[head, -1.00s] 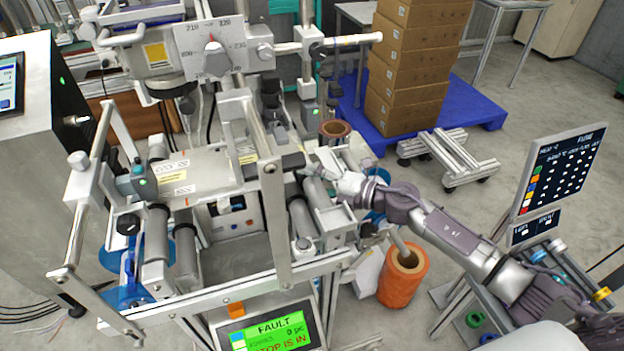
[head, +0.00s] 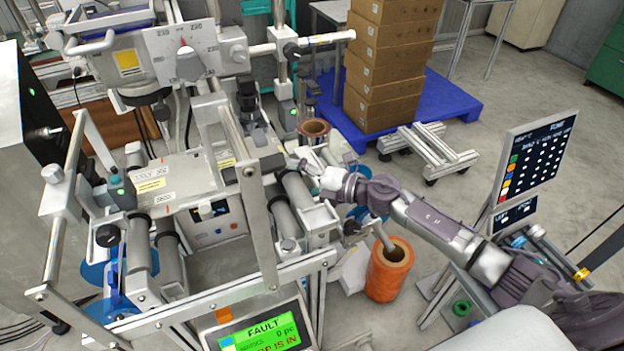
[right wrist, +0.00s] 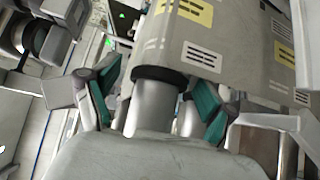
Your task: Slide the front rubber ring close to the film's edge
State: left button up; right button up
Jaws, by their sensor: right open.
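In the right wrist view, a black rubber ring (right wrist: 160,75) sits around a bright metal roller (right wrist: 150,112). The grey film (right wrist: 235,45), printed with white and yellow labels, runs over the roller just beyond the ring. The ring appears close to the film's near edge; any gap is hard to judge. My right gripper (right wrist: 156,92) is open, its green-padded fingers on either side of the roller, near the ring. I cannot tell whether they touch it. In the head view my right gripper (head: 306,168) is at the machine's right side; the ring is not clear there.
The machine's upright bar (head: 257,220) stands left of my gripper. Grey rollers (head: 298,203) lie close by. An orange roll (head: 390,270) stands below my right arm. A control panel (head: 532,165) stands to the right. Boxes (head: 390,65) are stacked behind.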

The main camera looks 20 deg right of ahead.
jog(key=v, duration=1.1)
jog(key=shift+s, duration=0.1)
